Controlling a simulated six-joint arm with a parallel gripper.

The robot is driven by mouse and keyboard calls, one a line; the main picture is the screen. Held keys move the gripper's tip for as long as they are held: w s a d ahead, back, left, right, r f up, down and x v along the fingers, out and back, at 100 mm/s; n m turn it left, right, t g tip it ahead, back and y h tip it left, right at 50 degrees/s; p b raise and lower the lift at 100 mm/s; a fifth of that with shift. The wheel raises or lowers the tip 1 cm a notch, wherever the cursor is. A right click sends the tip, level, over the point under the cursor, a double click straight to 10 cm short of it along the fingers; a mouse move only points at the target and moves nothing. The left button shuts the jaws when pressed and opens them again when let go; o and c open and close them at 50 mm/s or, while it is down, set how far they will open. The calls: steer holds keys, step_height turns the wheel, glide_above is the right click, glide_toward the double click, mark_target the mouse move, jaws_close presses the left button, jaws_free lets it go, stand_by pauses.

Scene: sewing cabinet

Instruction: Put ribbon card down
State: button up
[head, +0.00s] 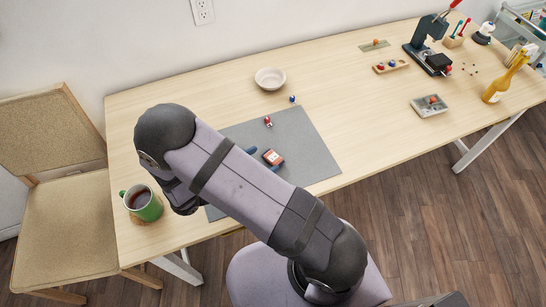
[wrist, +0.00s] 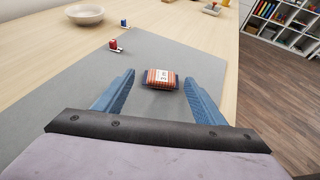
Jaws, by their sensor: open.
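The ribbon card (wrist: 162,78), a small red and striped card with a pale label, lies on the grey mat (wrist: 75,95). In the head view the card (head: 274,158) shows just beyond my arm, on the mat (head: 306,150). My gripper (wrist: 157,80) is open, with its blue fingers on either side of the card and a gap on both sides. In the head view one blue fingertip shows beside the card; my arm hides most of the gripper. I cannot tell whether the card's underside is fully flat on the mat.
A small red-topped item (head: 268,121) sits on the mat's far part and a blue one (head: 292,99) just beyond it. A white bowl (head: 270,79) stands behind. A green mug (head: 142,202) of dark drink stands at the left table edge. A grey tray (head: 429,106) lies right.

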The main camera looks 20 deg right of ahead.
mark_target(277, 153)
steer(key=shift+d+f, duration=0.1)
steer(key=shift+d, duration=0.4)
steer(key=shift+p+x, duration=0.9)
steer(key=shift+x, duration=1.25)
steer(key=shift+a+f, duration=0.1)
steer(key=shift+c, duration=0.6)
steer(key=c, duration=0.8)
step_height(277, 153, up, 10)
steer(key=shift+b, duration=0.45)
